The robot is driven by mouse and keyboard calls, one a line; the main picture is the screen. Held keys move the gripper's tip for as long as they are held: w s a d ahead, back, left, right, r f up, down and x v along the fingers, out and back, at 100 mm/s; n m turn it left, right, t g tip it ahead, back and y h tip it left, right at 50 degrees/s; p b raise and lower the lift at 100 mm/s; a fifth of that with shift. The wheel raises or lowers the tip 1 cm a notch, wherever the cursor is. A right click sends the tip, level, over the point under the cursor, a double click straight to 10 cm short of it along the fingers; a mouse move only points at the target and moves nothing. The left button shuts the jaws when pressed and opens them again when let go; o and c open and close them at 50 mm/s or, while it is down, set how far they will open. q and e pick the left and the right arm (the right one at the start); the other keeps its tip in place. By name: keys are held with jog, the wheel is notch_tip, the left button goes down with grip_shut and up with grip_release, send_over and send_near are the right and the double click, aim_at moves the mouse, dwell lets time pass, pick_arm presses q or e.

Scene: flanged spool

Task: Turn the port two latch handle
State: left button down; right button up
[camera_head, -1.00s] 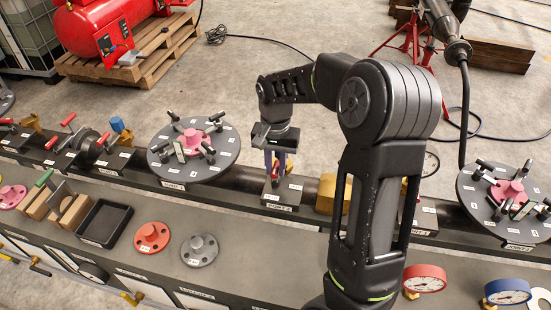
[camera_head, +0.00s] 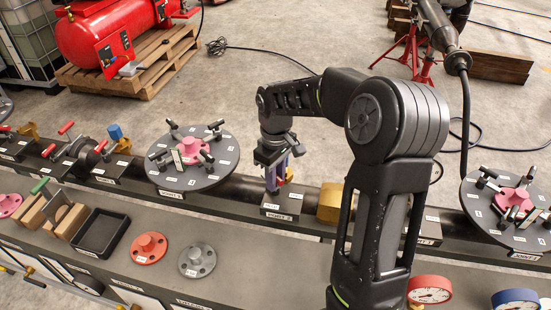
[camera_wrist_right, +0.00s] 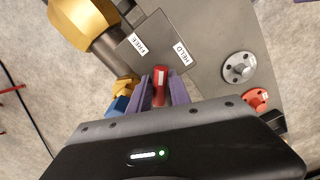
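The port two block (camera_head: 282,203) sits on the dark pipe in the middle of the head view, with its name label on the front. In the right wrist view its plate (camera_wrist_right: 160,42) carries the words FREE and HELD. The red latch handle (camera_wrist_right: 160,86) has a pale stripe and lies between the purple fingers of my right gripper (camera_wrist_right: 164,92), close against both. In the head view the right gripper (camera_head: 281,175) is over the block, and its fingers mostly hide the handle. My left gripper is not in view.
A brass collar (camera_head: 329,202) is right of the block. A round joint plate (camera_head: 222,159) with several clamps stands left, another (camera_head: 477,203) far right. A red flange (camera_head: 149,248), a grey flange (camera_head: 197,257) and a black tray (camera_head: 101,233) are on the front bench.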

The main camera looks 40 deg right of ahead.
jog(key=n, duration=0.4)
jog(key=shift+n+p, duration=0.35)
jog(key=shift+n, duration=0.05)
jog(key=n+p, duration=0.1)
jog(key=n, duration=0.3)
jog(key=shift+n, duration=0.3)
jog(key=m, duration=0.2)
jog(key=shift+m, duration=0.3)
notch_tip(320, 180, up, 7)
jog(key=p, duration=0.5)
